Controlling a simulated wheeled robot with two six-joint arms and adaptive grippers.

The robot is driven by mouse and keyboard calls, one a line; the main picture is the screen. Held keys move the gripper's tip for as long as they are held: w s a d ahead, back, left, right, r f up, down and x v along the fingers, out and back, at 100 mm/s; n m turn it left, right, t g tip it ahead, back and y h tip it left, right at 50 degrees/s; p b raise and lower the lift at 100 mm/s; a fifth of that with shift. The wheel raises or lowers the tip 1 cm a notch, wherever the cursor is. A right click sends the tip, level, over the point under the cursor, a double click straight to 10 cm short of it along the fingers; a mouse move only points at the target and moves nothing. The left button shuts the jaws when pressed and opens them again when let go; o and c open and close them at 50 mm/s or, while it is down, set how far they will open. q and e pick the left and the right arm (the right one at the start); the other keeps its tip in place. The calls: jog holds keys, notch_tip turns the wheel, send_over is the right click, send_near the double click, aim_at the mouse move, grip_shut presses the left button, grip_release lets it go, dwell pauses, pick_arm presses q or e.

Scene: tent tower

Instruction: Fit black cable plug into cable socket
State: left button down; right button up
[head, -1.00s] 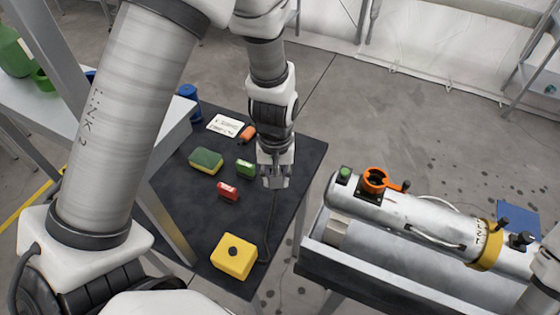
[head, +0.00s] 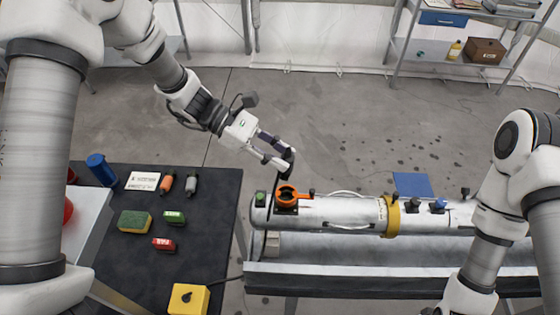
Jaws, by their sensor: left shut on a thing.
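My left gripper (head: 284,154) comes in from the upper left and is shut on the black cable plug (head: 289,160). The plug is partly hidden by the fingers and shows just above the orange ring in the picture. The orange ring fitting with a side lever (head: 288,195), which looks like the cable socket, sits on top of the silver cylinder (head: 345,212) near its left end. The plug appears apart from the ring; the exact height gap is hard to tell. My right arm is at the right, with its gripper out of view.
A green button (head: 260,198) stands left of the ring.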

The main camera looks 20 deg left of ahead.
pick_arm(q)
jog(key=shift+s+h, duration=0.1)
jog(key=shift+h, duration=0.2)
jog(key=shift+d, duration=0.1)
jog(key=shift+f+b, duration=2.35)
jog(key=shift+f, duration=0.6)
jog(key=shift+f+b, duration=1.15)
jog(key=shift+f, duration=0.2)
jog(key=c, duration=0.8)
grip_release()
